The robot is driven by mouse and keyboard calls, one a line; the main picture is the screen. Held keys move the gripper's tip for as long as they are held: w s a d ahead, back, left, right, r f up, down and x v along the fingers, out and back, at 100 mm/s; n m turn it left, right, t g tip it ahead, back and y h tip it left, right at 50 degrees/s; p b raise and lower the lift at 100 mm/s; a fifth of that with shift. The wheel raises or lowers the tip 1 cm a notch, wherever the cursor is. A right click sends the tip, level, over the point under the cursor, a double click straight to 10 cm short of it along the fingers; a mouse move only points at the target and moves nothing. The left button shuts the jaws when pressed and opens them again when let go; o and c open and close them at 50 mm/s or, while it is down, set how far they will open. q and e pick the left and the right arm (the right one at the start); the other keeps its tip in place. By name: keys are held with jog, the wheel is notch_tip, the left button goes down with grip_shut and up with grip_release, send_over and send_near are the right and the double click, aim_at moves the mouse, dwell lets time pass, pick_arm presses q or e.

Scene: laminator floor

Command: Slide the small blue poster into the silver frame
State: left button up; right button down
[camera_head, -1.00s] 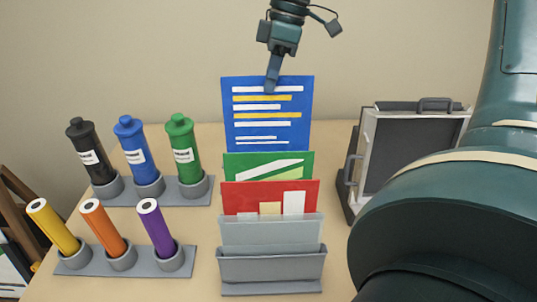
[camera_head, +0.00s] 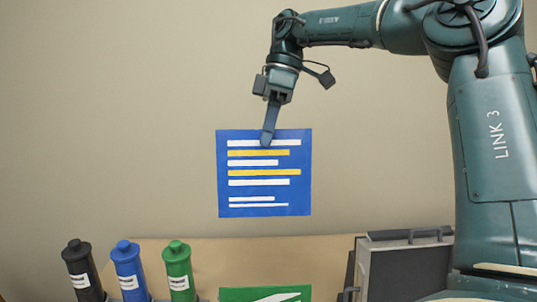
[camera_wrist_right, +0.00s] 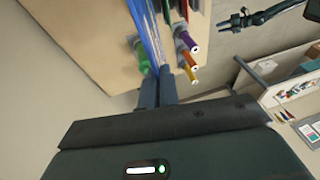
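The small blue poster (camera_head: 265,180), with white and yellow lines, hangs upright in the air above the table. My right gripper (camera_head: 268,138) is shut on the middle of its top edge. In the right wrist view the poster (camera_wrist_right: 148,35) shows nearly edge-on between the fingers (camera_wrist_right: 157,90). A silver-rimmed frame with a dark grey panel (camera_head: 400,272) stands at the right of the table, cut off below and partly hidden by my right arm. My left gripper is not in the head view; a dark gripper, seemingly mine, shows small in the right wrist view (camera_wrist_right: 235,20), its opening unclear.
A green poster (camera_head: 265,294) shows at the bottom edge. Black (camera_head: 82,268), blue (camera_head: 127,268) and green (camera_head: 178,268) bottles stand at the left. The space around the blue poster is clear.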

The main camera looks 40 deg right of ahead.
pick_arm(q)
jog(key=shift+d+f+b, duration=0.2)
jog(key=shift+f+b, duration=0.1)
jog(key=shift+b, duration=0.85)
pick_arm(e)
jog(key=s+d+f, duration=0.2)
jog(key=s+d, duration=1.9)
jog(key=d, duration=0.1)
jog(key=shift+d, duration=0.4)
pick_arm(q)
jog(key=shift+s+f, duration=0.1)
pick_arm(e)
jog(key=shift+w, duration=0.1)
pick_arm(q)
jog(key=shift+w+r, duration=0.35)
pick_arm(e)
jog(key=shift+f, duration=0.3)
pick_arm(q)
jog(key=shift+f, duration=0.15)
pick_arm(e)
jog(key=shift+f, duration=0.15)
